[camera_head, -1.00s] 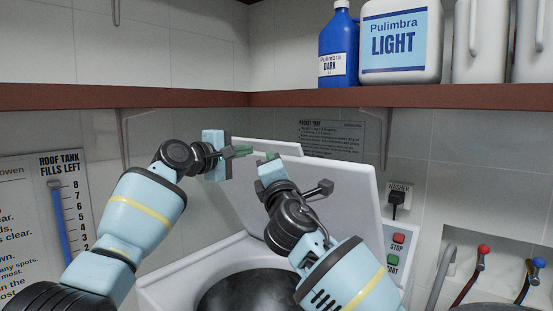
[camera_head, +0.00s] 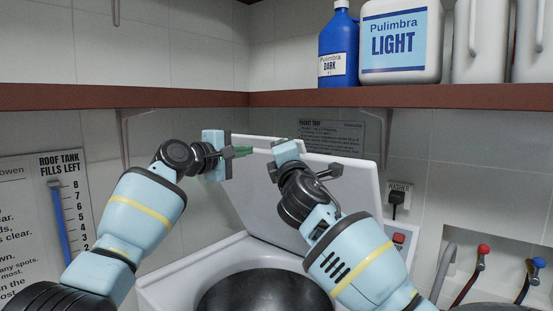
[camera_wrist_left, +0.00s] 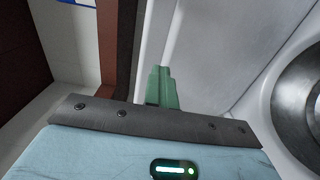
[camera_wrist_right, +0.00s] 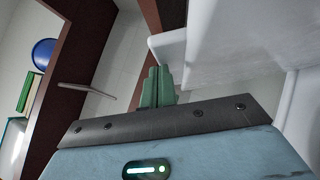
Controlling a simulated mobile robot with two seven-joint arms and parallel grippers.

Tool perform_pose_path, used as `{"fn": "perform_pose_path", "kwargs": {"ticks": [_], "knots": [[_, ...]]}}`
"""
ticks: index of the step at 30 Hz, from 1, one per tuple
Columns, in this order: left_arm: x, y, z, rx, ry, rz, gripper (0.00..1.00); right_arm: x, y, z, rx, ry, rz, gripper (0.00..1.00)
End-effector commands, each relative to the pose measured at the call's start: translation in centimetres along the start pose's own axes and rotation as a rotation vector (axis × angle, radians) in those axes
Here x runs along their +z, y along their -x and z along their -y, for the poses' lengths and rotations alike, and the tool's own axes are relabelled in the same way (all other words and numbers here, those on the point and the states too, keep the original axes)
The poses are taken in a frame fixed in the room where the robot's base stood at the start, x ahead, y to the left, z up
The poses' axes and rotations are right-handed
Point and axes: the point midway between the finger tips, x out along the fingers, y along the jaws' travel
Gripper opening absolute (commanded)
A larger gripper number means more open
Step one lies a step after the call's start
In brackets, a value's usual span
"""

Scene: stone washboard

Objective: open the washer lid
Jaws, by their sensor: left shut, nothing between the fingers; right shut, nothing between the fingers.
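The white washer lid (camera_head: 335,185) stands raised and leaning back at the rear of the washer (camera_head: 185,275), with the dark drum opening (camera_head: 265,292) uncovered below. My left gripper (camera_head: 240,151) is shut and empty at the lid's upper left edge; its green fingers show in the left wrist view (camera_wrist_left: 162,85), close to the white lid surface (camera_wrist_left: 215,45). I cannot tell whether they touch it. My right gripper (camera_head: 280,142) is shut and empty near the lid's top edge, its fingers mostly hidden in the head view. They show in the right wrist view (camera_wrist_right: 157,85), beside a white panel.
A brown shelf (camera_head: 200,97) with a blue bottle (camera_head: 339,45) and white jugs (camera_head: 400,40) runs above both arms. A plug (camera_head: 398,198) and red and blue taps (camera_head: 483,250) are at the right. My right forearm covers part of the control panel.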

Motion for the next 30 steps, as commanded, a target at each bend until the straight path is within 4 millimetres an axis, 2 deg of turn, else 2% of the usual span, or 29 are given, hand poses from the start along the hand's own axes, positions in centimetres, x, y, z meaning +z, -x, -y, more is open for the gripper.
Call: {"fn": "perform_pose_path", "kwargs": {"ticks": [6, 13, 23, 30], "knots": [[0.0, 0.0, 0.0, 0.0, 0.0, 0.0, 0.02, 0.0, 0.0, 0.0, 0.001, 0.0, 0.0, 0.0], [0.0, 0.0, 0.0, 0.0, 0.0, 0.0, 0.32, 0.0, 0.0, 0.0, 0.001, 0.001, 0.0, 0.0], [0.0, 0.1, 0.0, 0.0, 0.0, 0.0, 0.33, 0.0, 0.0, 0.0, 0.001, 0.001, 0.0, 0.0], [-0.1, 1.1, 0.0, 0.003, -0.002, 0.0, 0.33, 0.0, 0.0, 0.0, 0.0, 0.001, 0.0, 0.0]]}}
